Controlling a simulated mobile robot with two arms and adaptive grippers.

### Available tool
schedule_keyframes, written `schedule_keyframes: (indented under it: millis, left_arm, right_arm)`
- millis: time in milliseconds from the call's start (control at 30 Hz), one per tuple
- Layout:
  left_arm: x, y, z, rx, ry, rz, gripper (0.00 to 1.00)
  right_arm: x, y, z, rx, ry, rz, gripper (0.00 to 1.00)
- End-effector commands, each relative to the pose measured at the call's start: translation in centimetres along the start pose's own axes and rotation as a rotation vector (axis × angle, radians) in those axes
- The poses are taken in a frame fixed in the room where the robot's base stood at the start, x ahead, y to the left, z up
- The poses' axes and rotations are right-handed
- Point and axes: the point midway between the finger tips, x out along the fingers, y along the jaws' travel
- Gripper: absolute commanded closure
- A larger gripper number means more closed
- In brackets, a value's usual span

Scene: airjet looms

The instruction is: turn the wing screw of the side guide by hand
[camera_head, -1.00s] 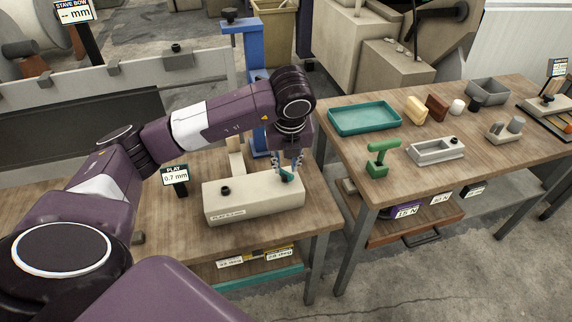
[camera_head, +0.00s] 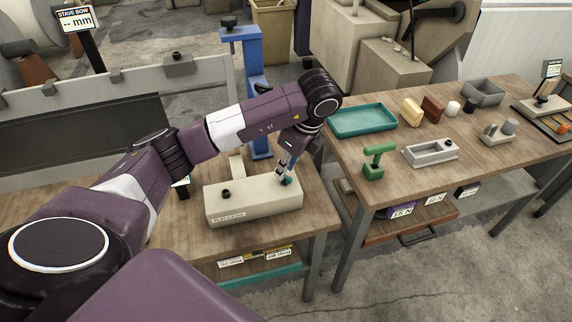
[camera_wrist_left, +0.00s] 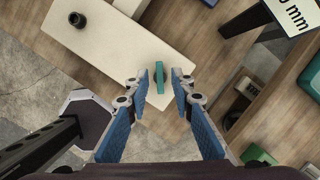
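The teal wing screw (camera_head: 288,181) sits on the right end of a cream block (camera_head: 245,202), the side guide. In the left wrist view the wing screw (camera_wrist_left: 160,80) is a narrow upright bar on the block (camera_wrist_left: 120,45). My left gripper (camera_head: 286,174) comes down on it at a tilt. In the wrist view its two blue-grey fingers (camera_wrist_left: 160,88) stand on either side of the wing, with a visible gap on both sides, so it is open. Contact at the wing's base cannot be told. My right gripper is not in view.
A black knob (camera_head: 226,194) stands on the block's left end. A blue post (camera_head: 252,90) rises behind the block. A gap separates the two benches.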

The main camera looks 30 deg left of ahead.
Motion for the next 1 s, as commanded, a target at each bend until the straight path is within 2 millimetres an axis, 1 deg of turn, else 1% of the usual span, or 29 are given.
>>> schedule_keyframes:
  millis: [500, 767, 800, 833, 867, 933, 967, 1000]
  left_arm:
    - [-4.7, 0.0, 1.5, 0.002, 0.0, -0.001, 0.78]
    - [-4.7, 0.0, 1.5, 0.002, 0.0, -0.001, 0.78]
    - [-4.7, 0.0, 1.5, 0.002, 0.0, -0.001, 0.78]
    - [-4.7, 0.0, 1.4, 0.003, 0.001, -0.001, 0.78]
    - [-4.7, 0.0, 1.3, 0.006, 0.004, -0.002, 0.78]
    - [-4.5, -0.1, 0.4, 0.028, 0.03, -0.009, 0.78]
    - [-4.4, -0.1, -0.4, 0.047, 0.052, -0.016, 0.78]
    - [-4.2, -0.1, -1.8, 0.082, 0.092, -0.029, 0.78]
  right_arm:
    - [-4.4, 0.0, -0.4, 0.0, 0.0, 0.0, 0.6]
    - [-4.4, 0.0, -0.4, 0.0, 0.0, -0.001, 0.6]
    - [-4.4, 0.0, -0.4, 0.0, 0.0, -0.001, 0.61]
    - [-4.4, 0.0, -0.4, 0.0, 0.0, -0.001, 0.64]
    - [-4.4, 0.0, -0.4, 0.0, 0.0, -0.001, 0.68]
    - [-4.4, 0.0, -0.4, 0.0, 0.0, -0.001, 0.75]
    - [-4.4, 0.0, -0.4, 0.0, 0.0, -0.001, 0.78]
    - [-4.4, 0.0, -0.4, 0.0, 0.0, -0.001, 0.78]
